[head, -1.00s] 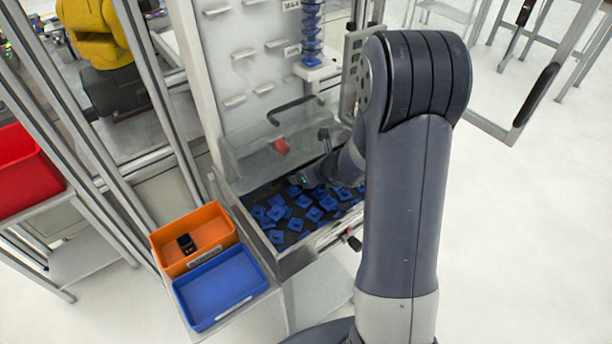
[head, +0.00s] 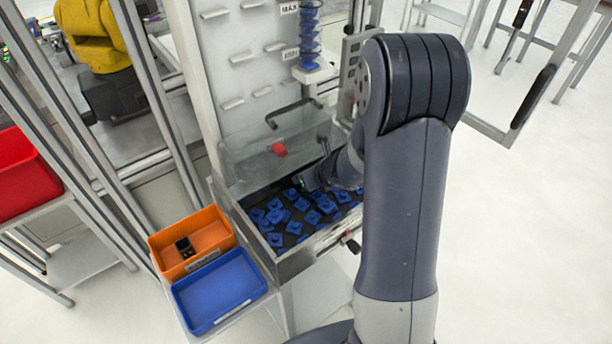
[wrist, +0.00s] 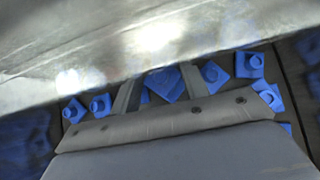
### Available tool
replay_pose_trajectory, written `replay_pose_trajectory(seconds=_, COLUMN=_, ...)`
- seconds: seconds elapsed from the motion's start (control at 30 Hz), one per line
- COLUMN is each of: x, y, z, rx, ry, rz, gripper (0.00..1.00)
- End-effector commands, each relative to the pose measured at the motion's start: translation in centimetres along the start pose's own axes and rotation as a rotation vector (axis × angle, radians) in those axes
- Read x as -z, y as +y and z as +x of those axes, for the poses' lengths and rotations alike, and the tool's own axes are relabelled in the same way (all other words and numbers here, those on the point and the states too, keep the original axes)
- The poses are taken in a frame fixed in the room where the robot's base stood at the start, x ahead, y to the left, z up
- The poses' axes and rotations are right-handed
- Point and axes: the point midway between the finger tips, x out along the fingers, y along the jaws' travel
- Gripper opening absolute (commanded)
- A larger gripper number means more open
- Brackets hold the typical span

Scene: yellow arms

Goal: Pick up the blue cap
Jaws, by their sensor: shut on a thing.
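Many blue caps lie loose in the metal tray (head: 290,268) at the bottom of the dispenser, in the head view. In the wrist view my gripper (wrist: 160,88) reaches down among them. A blue cap (wrist: 166,84) sits between its two fingers, and the gripper is shut on it. Other blue caps (wrist: 249,64) lie to both sides of the fingers. In the head view my arm hides the fingertips and the held cap.
An orange bin (head: 205,238) with a small dark object and a blue bin (head: 221,291) stand left of the tray. A clear cover with a red piece (head: 279,149) rises behind the tray. A bright metal wall (wrist: 130,40) is close to the gripper.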

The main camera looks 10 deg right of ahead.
Motion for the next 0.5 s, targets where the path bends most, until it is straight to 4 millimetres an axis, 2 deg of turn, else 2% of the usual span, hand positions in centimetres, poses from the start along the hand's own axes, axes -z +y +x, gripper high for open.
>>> replay_pose_trajectory(seconds=0.27, x=0.0, y=-0.1, z=-2.7, rx=0.002, ry=-0.002, rz=0.001, gripper=0.18)
replay_pose_trajectory(seconds=0.5, x=1.7, y=-0.1, z=-8.1, rx=0.005, ry=-0.001, rz=0.002, gripper=0.18)
